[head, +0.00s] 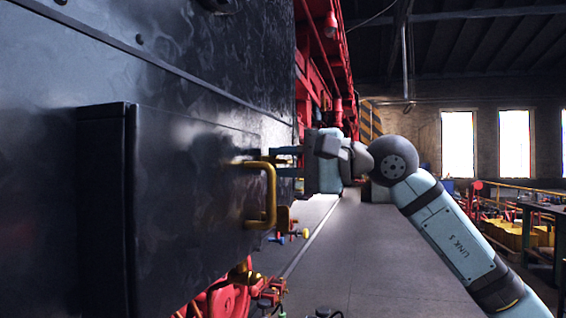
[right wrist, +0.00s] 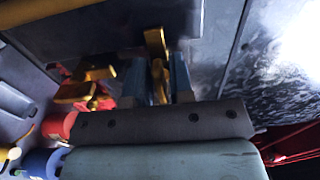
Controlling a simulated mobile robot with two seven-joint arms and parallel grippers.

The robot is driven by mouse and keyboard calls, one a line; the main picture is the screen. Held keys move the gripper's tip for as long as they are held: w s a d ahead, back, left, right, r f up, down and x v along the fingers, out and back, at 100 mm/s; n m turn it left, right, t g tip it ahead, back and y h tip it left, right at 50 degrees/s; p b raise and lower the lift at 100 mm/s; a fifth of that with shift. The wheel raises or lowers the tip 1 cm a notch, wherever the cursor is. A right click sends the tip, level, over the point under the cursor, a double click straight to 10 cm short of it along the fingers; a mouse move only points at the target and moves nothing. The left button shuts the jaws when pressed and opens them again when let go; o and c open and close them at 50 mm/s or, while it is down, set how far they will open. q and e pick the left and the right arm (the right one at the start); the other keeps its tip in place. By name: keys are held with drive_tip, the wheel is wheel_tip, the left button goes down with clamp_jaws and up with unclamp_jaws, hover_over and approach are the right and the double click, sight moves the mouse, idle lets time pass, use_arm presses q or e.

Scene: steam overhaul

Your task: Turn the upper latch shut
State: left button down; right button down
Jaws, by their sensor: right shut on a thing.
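The upper latch, a brass lever (right wrist: 156,46), stands between the two blue fingers of my right gripper (right wrist: 158,78) in the right wrist view. The gripper is shut on it. In the head view my right gripper (head: 285,161) reaches in from the right to the edge of the dark door (head: 190,190); there I cannot make out the latch behind the fingers. A curved brass handle (head: 269,195) is on the door, just left of the fingers. My left gripper is not in view.
Brass fittings and small coloured knobs (head: 298,234) sit below the gripper. Red machine framing (head: 322,65) rises behind the door. The grey floor (head: 380,260) to the right is largely clear. A workbench with yellow bins (head: 515,237) stands at the far right.

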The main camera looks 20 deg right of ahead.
drive_tip(key=c, duration=1.2)
unclamp_jaws()
drive_tip(key=shift+c, duration=0.2)
use_arm(q)
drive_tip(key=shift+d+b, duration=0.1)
drive_tip(key=shift+b, duration=0.4)
use_arm(e)
drive_tip(key=v, duration=1.3)
drive_tip(key=shift+s+d, duration=0.3)
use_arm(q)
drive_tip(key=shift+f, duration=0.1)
